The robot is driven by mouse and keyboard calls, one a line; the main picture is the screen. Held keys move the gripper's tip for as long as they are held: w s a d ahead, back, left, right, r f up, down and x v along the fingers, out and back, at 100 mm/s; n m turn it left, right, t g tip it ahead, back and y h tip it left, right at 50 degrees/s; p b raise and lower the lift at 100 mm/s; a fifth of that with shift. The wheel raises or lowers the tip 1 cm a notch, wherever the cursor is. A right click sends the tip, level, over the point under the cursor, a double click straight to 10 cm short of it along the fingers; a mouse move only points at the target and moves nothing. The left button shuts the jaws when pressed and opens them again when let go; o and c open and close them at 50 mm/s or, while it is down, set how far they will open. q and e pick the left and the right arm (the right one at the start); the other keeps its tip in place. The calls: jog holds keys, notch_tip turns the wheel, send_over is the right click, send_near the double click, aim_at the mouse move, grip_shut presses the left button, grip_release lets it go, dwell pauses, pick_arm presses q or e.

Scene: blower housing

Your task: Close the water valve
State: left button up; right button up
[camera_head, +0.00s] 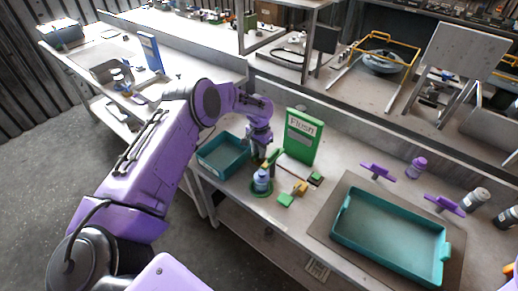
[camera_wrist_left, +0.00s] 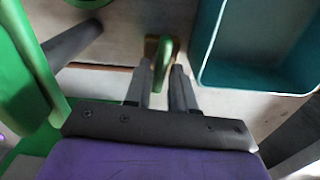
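The water valve's green lever (camera_wrist_left: 163,62) shows in the left wrist view, with a brass body (camera_wrist_left: 151,46) at its far end. My left gripper (camera_wrist_left: 164,72) has its two grey fingers on either side of the lever, with narrow gaps beside it. In the head view, my left gripper (camera_head: 261,152) points down at the bench in front of the green "Flush" board (camera_head: 302,137). A green lever (camera_head: 273,157) shows just beside the fingers, above a blue bottle-like part (camera_head: 262,181). The gripper partly hides this area. My right gripper is not in view.
A small teal bin (camera_head: 222,161) stands left of the gripper. A brass fitting (camera_head: 300,187) with green blocks lies to the right. A large teal tray (camera_head: 340,239), purple handles (camera_head: 377,171) and cylinders occupy the right side. The bench's front edge is close below.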

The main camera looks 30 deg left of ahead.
pick_arm(q)
grip_shut()
jog(key=shift+d+f+m+b, duration=0.1)
jog(key=shift+m+b, duration=0.8)
jog(key=shift+m, duration=0.4)
jog(key=m+b, duration=0.1)
jog(key=m, duration=0.2)
jog(key=shift+d+m+b, duration=0.1)
jog(key=shift+m+b, duration=0.2)
jog(key=m+b, duration=0.1)
jog(key=m, duration=0.4)
jog(key=shift+s+d, duration=0.1)
jog(key=m, duration=0.3)
jog(key=m+b, duration=0.1)
jog(key=m, duration=0.1)
jog(key=shift+s+m, duration=0.2)
jog(key=shift+m, duration=0.2)
grip_release()
jog(key=shift+d, duration=0.1)
